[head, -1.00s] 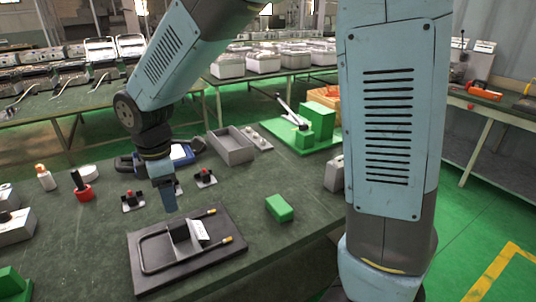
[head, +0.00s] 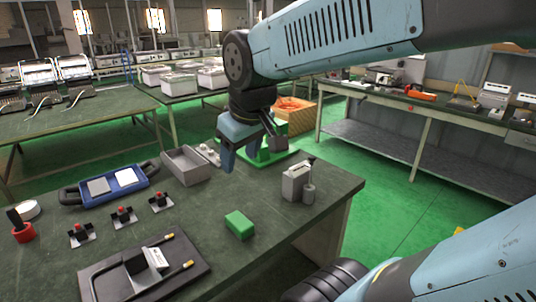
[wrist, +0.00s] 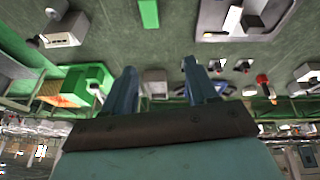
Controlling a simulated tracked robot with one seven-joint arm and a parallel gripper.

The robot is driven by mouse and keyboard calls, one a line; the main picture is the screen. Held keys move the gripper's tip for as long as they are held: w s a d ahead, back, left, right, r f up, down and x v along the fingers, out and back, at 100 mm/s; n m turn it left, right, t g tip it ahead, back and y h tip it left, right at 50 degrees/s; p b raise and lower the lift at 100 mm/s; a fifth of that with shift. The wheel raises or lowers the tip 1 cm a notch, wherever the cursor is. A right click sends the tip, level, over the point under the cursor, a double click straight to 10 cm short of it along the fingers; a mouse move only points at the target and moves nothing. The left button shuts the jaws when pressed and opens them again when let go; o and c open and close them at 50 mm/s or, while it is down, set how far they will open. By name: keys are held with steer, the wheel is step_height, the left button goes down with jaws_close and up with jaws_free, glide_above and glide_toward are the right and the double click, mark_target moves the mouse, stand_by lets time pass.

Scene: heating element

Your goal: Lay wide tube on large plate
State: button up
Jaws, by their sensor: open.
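The large plate (head: 190,254) is a dark, flat slab near the front left of the table in the head view. The wide tube (head: 139,251) is a dark, U-shaped rod with yellow ends. My gripper (head: 248,156) is open and empty, raised over the back right of the table, well away from the plate. Both fingers (wrist: 161,82) show in the wrist view with nothing between them. What seems to be the plate shows at the top right there.
A green block (head: 240,225) lies right of the plate. A grey box and cylinder (head: 297,183) stand near the right edge. A grey open tray (head: 186,168), a blue tray (head: 110,187) and several small red-topped parts (head: 122,215) are farther left. The table between tray and green block is clear.

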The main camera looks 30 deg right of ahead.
steer(key=s+d+m, duration=0.2)
steer(key=s+d+m+t, duration=0.1)
steer(key=s+d+m, duration=0.1)
steer(key=shift+r, duration=0.35)
stand_by(0.9)
